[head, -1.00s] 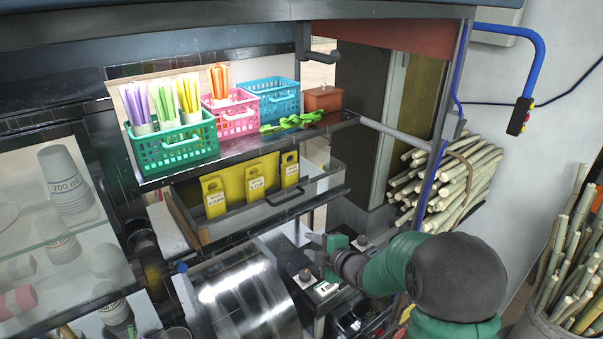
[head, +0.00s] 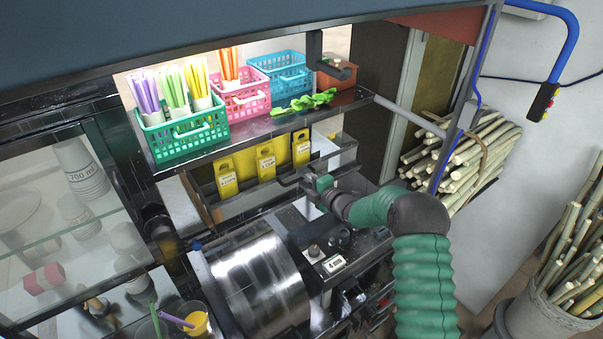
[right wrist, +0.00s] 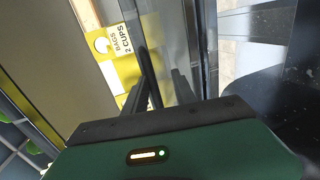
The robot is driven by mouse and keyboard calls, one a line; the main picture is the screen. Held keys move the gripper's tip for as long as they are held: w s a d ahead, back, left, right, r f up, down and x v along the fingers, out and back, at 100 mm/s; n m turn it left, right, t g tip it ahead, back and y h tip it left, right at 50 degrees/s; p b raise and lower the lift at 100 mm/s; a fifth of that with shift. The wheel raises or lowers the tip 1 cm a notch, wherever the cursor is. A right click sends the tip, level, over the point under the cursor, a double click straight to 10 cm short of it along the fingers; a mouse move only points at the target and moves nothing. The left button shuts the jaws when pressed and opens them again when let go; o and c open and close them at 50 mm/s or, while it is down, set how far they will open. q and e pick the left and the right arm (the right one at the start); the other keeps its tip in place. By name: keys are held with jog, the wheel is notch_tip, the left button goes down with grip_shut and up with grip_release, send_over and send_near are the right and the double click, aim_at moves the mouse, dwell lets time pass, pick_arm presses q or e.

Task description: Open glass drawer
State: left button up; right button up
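The glass drawer (head: 240,205) sits under the shelf, with a clear front in a dark frame and a dark handle. Yellow bag packs (head: 265,163) labelled for cups stand in it; they also show in the right wrist view (right wrist: 124,50). My right gripper (head: 307,182) is at the front of the drawer, at its handle. In the right wrist view, the gripper's two dark fingers (right wrist: 160,92) are apart, with the dark drawer edge running down toward them. Contact with the handle cannot be made out. My left gripper is not in view.
The shelf (head: 255,128) above holds green, pink and blue baskets. A metal drum (head: 255,280) and a panel with knobs lie below. A glass cabinet with cups stands at the left. Sugarcane bundles (head: 465,160) stand at the right.

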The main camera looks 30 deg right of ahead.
aim_at(296, 181)
jog(key=shift+w+r, duration=0.1)
jog(key=shift+w, duration=0.05)
jog(key=shift+r, duration=0.1)
jog(key=a, duration=0.3)
jog(key=shift+a+r, duration=0.1)
jog(key=shift+r, duration=0.15)
jog(key=c, duration=0.4)
jog(key=shift+a, duration=0.1)
jog(key=shift+c, duration=1.3)
jog(key=shift+d+f, duration=0.1)
jog(key=shift+d, duration=0.9)
grip_shut()
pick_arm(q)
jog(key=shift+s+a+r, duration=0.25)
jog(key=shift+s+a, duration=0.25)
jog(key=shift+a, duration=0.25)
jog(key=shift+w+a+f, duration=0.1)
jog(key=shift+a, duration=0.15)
pick_arm(e)
jog(key=shift+a, duration=0.25)
jog(key=shift+d, duration=0.15)
